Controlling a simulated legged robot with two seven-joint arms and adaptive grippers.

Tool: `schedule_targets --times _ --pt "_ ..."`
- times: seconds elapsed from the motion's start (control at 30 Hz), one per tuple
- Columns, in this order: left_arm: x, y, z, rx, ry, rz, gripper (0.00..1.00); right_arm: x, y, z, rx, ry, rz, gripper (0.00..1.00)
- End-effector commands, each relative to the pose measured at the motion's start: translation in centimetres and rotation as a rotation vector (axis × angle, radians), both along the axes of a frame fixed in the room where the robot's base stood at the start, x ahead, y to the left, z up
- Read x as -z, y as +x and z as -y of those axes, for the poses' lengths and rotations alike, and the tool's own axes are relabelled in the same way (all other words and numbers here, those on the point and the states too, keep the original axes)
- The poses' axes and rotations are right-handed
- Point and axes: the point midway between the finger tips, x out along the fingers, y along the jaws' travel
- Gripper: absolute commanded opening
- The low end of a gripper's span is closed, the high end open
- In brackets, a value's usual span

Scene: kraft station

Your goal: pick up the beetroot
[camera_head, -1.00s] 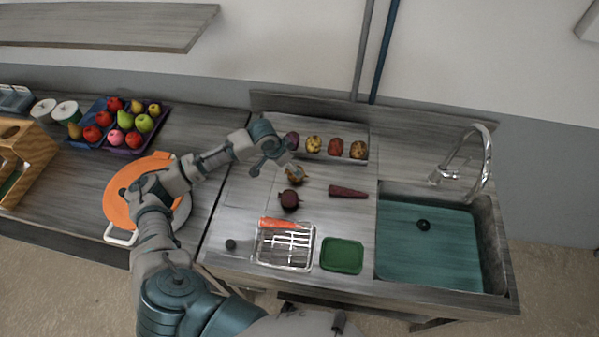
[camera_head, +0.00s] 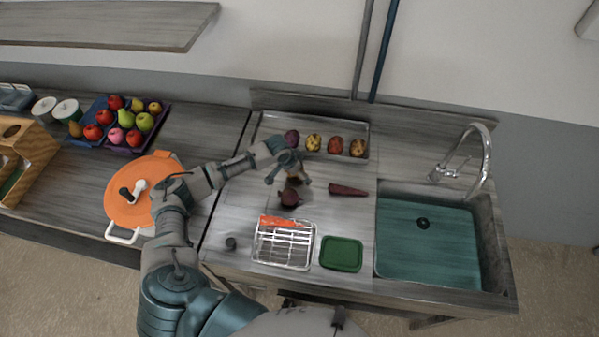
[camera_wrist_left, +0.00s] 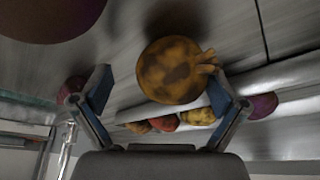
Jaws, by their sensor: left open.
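The beetroot (camera_head: 290,198) is a dark purple, round root on the steel counter, left of the purple carrot (camera_head: 348,190). A yellow-brown round root (camera_head: 296,174) lies just behind it, partly hidden by my gripper. My left gripper (camera_head: 284,180) is open over this area, behind the beetroot. In the left wrist view, the yellow-brown root (camera_wrist_left: 172,70) shows between and beyond the two fingers (camera_wrist_left: 158,92). A large dark reddish shape, probably the beetroot (camera_wrist_left: 50,14), is cut off at the top left. My right gripper is not in view.
A steel tray (camera_head: 375,140) with several potatoes stands behind. A wire rack (camera_head: 284,250) with a carrot (camera_head: 285,221) and a green container (camera_head: 341,254) are in front. The sink (camera_head: 430,245) is right. An orange-lidded pot (camera_head: 130,195) stands left, near my arm.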

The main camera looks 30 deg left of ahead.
Motion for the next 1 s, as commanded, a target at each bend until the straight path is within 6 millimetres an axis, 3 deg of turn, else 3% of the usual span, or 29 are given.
schedule_targets --times 0.03,0.2,0.3,0.5,0.63,1.0 --pt "0.0 0.0 -0.2 -0.002 0.001 -0.001 0.92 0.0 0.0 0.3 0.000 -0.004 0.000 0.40" --pt "0.1 0.0 -0.5 -0.002 -0.002 -0.001 0.50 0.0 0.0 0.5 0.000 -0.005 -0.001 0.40" --pt "0.2 0.0 -0.4 -0.002 -0.001 -0.003 0.29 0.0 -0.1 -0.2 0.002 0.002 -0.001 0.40" --pt "0.2 0.0 -0.1 -0.003 0.004 -0.005 0.29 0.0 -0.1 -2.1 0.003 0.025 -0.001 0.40" --pt "-0.6 0.0 0.1 -0.002 0.004 -0.003 0.29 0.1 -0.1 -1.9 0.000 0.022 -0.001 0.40" --pt "-8.0 0.1 -0.1 -0.002 0.001 0.002 0.29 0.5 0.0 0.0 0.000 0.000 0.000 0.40"
